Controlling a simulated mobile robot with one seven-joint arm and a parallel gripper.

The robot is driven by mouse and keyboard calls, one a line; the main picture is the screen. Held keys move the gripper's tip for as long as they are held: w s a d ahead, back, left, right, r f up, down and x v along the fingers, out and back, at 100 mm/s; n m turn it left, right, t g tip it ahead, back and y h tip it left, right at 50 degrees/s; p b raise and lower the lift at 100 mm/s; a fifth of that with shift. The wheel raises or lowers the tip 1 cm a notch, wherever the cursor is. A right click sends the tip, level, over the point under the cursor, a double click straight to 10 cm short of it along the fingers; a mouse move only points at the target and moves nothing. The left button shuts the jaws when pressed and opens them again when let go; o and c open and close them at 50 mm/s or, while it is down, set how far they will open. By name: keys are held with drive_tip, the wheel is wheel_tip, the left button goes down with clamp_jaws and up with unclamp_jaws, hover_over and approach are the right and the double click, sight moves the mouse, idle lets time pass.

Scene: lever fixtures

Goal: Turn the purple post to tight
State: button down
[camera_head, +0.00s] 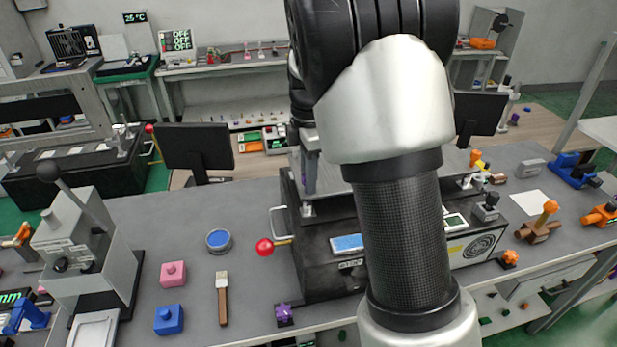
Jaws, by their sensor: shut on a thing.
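A small purple piece (284,314) stands near the table's front edge, just left of and in front of the black machine. It looks like a short knob on a dark purple base. I cannot tell whether it is the purple post, and I can read no tight marking on it. My arm fills the middle of the view and covers much of the black machine (318,272). My gripper cannot be made out; the arm hides whatever is behind it.
A red ball-ended lever (265,247) sticks out left of the machine. An orange-knobbed wooden piece (540,224) stands right.

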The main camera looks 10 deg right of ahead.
drive_tip(key=m, duration=0.6)
drive_tip(key=shift+r, duration=0.1)
drive_tip(key=m+p, duration=0.1)
drive_tip(key=m, duration=0.5)
drive_tip(key=shift+m, duration=0.4)
drive_tip(key=c, duration=1.6)
unclamp_jaws()
drive_tip(key=shift+s, duration=0.1)
drive_tip(key=shift+c, duration=0.2)
wheel_tip(320, 180, up, 17)
drive_tip(key=shift+r, duration=0.2)
